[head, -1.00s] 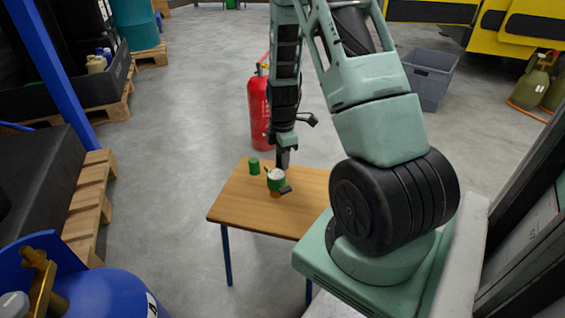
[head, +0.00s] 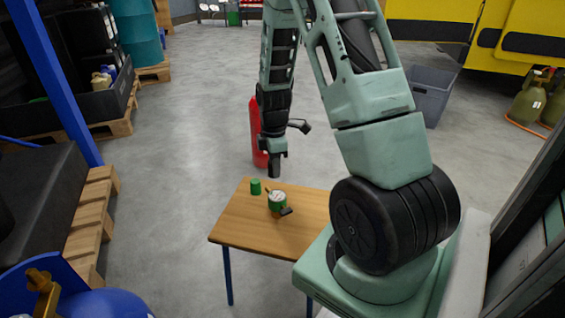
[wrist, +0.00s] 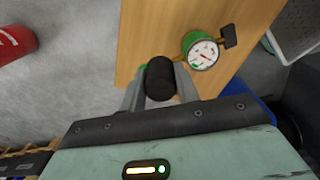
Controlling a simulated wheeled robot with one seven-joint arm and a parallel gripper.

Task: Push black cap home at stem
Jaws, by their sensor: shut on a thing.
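My gripper (wrist: 159,88) is shut on a black cap (wrist: 160,78), a short dark cylinder held between its two fingers. In the head view my gripper (head: 276,171) is above the back part of a small wooden table (head: 240,228). A green-bodied gauge with a white dial (wrist: 203,55) stands on the table, to the right of the cap in the wrist view; it also shows in the head view (head: 277,202). A brass stem (wrist: 179,58) sticks out from its left side, apart from the cap. A black block (wrist: 230,36) sits on its other side.
A green cylinder (head: 255,187) stands on the table left of the gauge, mostly hidden behind the cap in the wrist view. A red extinguisher (head: 256,130) stands on the floor behind the table. A grey bin (head: 431,100) is farther right. The table's front is clear.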

